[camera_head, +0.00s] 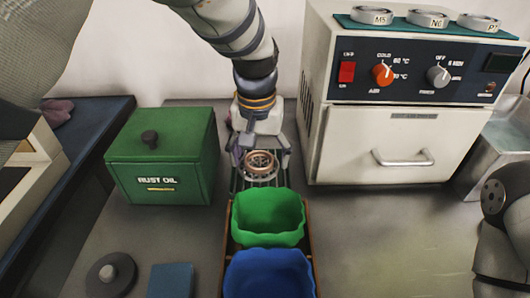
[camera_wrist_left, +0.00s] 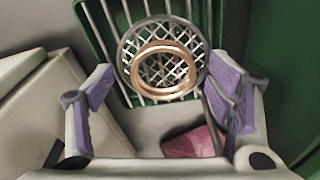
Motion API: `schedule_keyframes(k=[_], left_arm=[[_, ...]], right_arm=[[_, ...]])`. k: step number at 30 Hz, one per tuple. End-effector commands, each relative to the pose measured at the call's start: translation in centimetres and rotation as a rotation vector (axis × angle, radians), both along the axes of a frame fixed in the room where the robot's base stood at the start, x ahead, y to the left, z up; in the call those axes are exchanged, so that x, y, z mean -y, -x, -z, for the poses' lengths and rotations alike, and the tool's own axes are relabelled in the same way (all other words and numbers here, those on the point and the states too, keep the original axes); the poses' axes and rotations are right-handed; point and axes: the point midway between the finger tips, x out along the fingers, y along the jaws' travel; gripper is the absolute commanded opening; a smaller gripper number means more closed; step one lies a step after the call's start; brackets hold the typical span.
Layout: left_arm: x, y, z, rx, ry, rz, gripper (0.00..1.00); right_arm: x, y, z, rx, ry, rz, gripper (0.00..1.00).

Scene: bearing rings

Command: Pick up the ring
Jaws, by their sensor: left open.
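A copper-coloured ring (camera_head: 260,161) rests on a round wire-mesh basket, beneath my left gripper in the head view. In the left wrist view the ring (camera_wrist_left: 163,47) shows on the mesh basket (camera_wrist_left: 130,47), above a green slatted rack (camera_wrist_left: 95,30). My left gripper (camera_head: 262,158) comes down from the top and is open. In the left wrist view its purple-padded fingers (camera_wrist_left: 164,90) stand wide apart, with the ring ahead between them, and nothing is held. I cannot tell whether a finger touches the basket. My right gripper is out of view.
A green bin (camera_head: 268,238) and a blue bin (camera_head: 270,275) stand in front. A green RUST OIL box (camera_head: 160,180) is at left, a white oven (camera_head: 385,150) at right with labelled rings (camera_head: 427,18) on top. The bench (camera_head: 390,240) at front right is clear.

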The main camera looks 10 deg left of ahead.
Motion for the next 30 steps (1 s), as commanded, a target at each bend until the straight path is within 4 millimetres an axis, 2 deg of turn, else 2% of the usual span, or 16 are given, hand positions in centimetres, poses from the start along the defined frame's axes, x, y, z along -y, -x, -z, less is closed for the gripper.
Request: schedule_keyframes(k=[5, 9, 12, 23, 26, 28, 30], left_arm=[[0.0, 0.0, -0.1, 0.002, 0.000, 0.000, 0.74], [0.0, 0.0, -0.1, 0.002, 0.000, 0.000, 0.43], [0.0, 0.0, 0.0, 0.000, 0.001, -0.001, 0.24], [0.1, 0.2, -0.1, -0.007, 0.003, 0.000, 0.24], [0.1, 0.1, -1.4, -0.004, 0.003, 0.000, 0.24], [0.1, 0.0, -3.1, 0.001, 0.003, 0.000, 0.24], [0.3, 1.4, -5.4, 0.007, 0.001, 0.000, 0.24]], right_arm=[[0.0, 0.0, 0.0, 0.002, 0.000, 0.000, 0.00], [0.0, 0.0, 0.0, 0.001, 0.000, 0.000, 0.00], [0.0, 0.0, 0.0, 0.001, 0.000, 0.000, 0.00], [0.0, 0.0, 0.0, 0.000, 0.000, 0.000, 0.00], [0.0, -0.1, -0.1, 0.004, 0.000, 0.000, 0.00], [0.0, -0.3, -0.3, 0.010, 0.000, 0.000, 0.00], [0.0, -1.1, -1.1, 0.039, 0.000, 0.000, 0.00]])
